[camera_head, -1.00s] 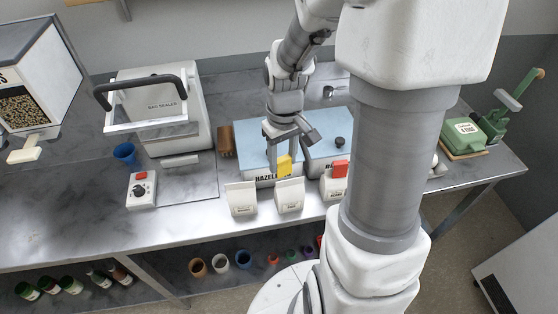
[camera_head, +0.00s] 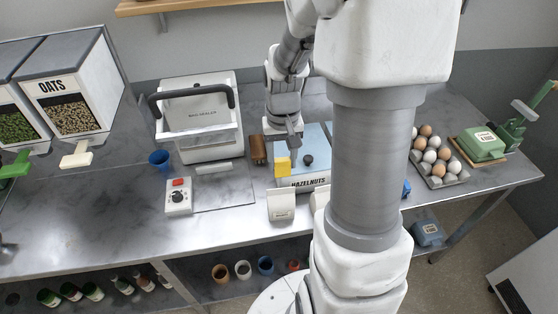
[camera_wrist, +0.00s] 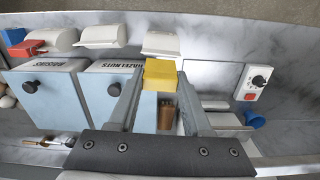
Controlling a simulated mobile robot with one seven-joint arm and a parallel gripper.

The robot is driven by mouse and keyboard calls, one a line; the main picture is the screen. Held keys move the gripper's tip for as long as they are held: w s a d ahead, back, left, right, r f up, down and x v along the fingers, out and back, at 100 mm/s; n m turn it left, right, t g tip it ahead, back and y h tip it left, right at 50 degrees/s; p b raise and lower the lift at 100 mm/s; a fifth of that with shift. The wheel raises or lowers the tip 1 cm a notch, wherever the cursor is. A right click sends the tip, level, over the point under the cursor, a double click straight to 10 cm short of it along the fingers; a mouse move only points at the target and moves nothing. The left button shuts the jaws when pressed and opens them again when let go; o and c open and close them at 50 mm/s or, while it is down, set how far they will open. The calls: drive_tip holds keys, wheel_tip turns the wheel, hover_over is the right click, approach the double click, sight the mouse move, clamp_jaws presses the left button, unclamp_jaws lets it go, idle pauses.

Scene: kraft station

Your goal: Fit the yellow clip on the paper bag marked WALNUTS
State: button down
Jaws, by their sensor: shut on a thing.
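My gripper (camera_wrist: 160,78) is shut on the yellow clip (camera_wrist: 160,70), which sits between its fingertips. In the head view the clip (camera_head: 283,167) is held in the air behind and above a white paper bag (camera_head: 282,207), apart from it. In the wrist view this bag (camera_wrist: 160,43) stands just beyond the clip, with two more white bags, a middle one (camera_wrist: 103,36) and a far one (camera_wrist: 62,39), to its left. The bag labels are too small to read, so I cannot tell which is WALNUTS. My arm hides most of the other bags in the head view.
The HAZELNUTS bin (camera_head: 305,181) is behind the bags, with a second bin (camera_wrist: 48,90) beside it. A red clip (camera_wrist: 27,48) is near the far bag. A control box (camera_head: 178,197), blue cup (camera_head: 159,160) and bag sealer (camera_head: 199,115) stand left. An egg tray (camera_head: 440,165) stands right.

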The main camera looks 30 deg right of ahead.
sight(281, 176)
drive_tip(key=shift+a, duration=0.1)
drive_tip(key=shift+f+b, duration=2.5)
drive_tip(key=shift+f, duration=0.65)
drive_tip(key=shift+f, duration=0.2)
drive_tip(key=shift+f+b, duration=0.65)
drive_tip(key=shift+b, duration=0.05)
drive_tip(key=shift+f, duration=0.2)
unclamp_jaws()
drive_tip(key=shift+r, duration=0.1)
